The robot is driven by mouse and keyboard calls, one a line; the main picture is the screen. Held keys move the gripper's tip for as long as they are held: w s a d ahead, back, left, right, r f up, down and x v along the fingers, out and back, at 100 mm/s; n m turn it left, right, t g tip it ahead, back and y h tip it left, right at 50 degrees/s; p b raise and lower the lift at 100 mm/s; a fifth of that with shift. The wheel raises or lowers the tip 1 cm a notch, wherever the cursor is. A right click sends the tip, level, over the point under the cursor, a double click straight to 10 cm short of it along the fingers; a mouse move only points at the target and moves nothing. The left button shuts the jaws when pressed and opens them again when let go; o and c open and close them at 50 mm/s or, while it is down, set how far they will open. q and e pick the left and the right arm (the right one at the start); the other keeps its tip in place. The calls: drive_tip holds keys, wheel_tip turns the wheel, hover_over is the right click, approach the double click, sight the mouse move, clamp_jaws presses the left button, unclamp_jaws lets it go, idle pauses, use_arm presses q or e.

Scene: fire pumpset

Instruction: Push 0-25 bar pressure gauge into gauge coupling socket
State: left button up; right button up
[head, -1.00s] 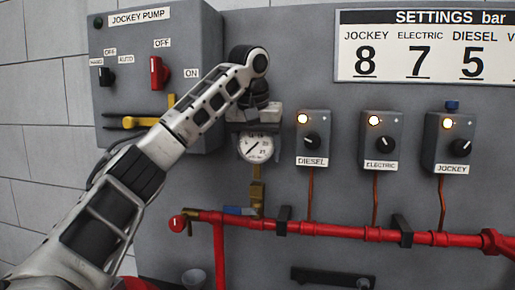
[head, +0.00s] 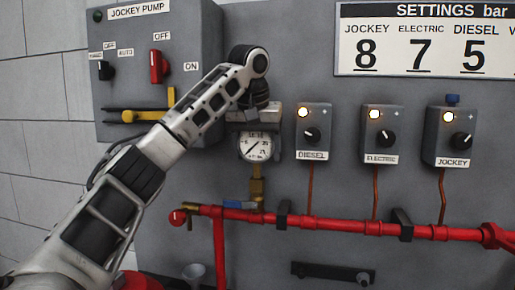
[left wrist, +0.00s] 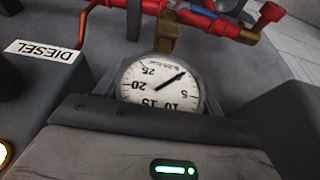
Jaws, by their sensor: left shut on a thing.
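The brass gauge coupling socket (head: 257,187) stands directly below the gauge on the red pipe. In the left wrist view brass (left wrist: 168,36) shows right at the dial's edge. The gauge looks upright and in line with it; how deep the stem sits is hidden. My right gripper is out of view.
The DIESEL box (head: 313,131) stands close right of the gauge, with ELECTRIC and JOCKEY boxes beyond. The JOCKEY PUMP cabinet (head: 205,70) is at upper left. A red pipe (head: 345,228) with a blue-handled valve (head: 240,205) runs below.

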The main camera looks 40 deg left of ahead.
use_arm(q)
drive_tip(key=shift+f+b, duration=0.7)
drive_tip(key=shift+f, duration=0.5)
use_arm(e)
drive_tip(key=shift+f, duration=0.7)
use_arm(q)
drive_tip(key=o, duration=1.8)
drive_tip(key=p+v, duration=0.4)
drive_tip(key=v, duration=0.3)
drive_tip(key=shift+r, duration=0.45)
approach(255, 134)
drive_tip(key=shift+s+d+f, duration=0.1)
drive_tip(key=shift+s, duration=0.05)
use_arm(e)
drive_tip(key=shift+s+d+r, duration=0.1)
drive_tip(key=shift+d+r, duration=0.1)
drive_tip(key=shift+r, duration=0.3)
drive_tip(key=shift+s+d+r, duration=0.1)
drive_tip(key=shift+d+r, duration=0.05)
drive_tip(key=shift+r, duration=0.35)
use_arm(q)
drive_tip(key=shift+f, duration=0.1)
